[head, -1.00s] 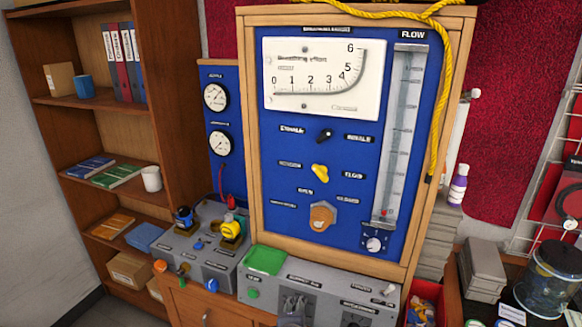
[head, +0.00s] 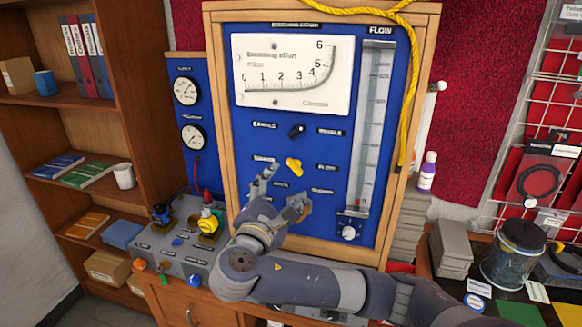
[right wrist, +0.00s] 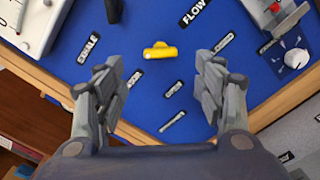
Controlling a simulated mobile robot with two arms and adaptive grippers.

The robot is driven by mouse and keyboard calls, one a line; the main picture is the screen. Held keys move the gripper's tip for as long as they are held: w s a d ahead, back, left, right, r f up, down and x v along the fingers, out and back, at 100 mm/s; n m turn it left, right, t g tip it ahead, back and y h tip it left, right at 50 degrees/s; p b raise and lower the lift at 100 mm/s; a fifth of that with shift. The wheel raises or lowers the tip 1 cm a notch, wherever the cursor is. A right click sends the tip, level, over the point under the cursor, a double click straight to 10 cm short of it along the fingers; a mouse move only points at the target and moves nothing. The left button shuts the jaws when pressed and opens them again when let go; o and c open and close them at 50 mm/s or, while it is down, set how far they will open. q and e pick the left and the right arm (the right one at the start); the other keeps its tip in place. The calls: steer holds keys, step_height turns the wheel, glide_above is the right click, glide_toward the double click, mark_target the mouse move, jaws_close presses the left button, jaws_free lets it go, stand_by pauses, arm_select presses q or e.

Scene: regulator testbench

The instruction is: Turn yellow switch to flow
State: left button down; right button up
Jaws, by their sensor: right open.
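The yellow switch (head: 293,167) sits on the blue panel (head: 345,115), between a label on its left and the FLOW label (head: 326,168) on its right. Its knob is tilted, running from upper left to lower right. My right gripper (head: 279,195) is in front of the panel, just below the switch, with its fingers spread. In the right wrist view the yellow switch (right wrist: 160,51) lies beyond and between the two open fingers (right wrist: 155,95), not touched by them. My left gripper is not in view.
A black switch (head: 297,131) is above the yellow one. A white dial (head: 349,232) is at the lower right under the flow tube (head: 370,130). A grey box with valves (head: 185,240) stands left of the panel. A yellow rope (head: 411,90) hangs at the right.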

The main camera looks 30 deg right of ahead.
mark_target(293, 170)
steer(key=p+x, duration=0.2)
steer(key=x, duration=0.5)
steer(key=shift+w+d+p, duration=0.2)
steer(key=shift+p, duration=0.15)
steer(key=shift+w+d, duration=0.35)
steer(key=shift+f, duration=0.1)
steer(key=c, duration=1.1)
